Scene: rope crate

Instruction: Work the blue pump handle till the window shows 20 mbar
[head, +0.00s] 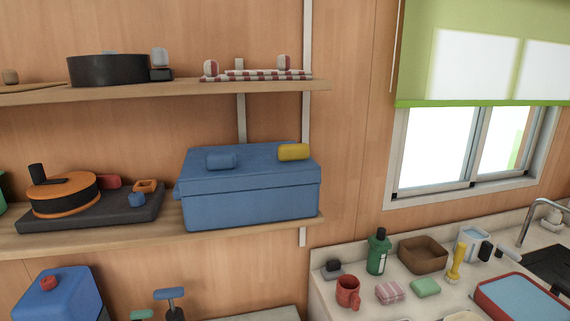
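A blue T-shaped handle (170,293) on a dark stem stands at the bottom edge of the head view, left of centre. It looks like the pump handle, but what it is mounted on is cut off below. No pressure window or mbar reading can be seen. Neither of my grippers is in view.
A blue box with a red knob (48,283) and a small green-topped item (142,314) are left of the handle. Above, a shelf (270,237) holds a large blue lidded box (250,200) and an orange-and-black device (62,195). A cluttered counter (330,259) is at right.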

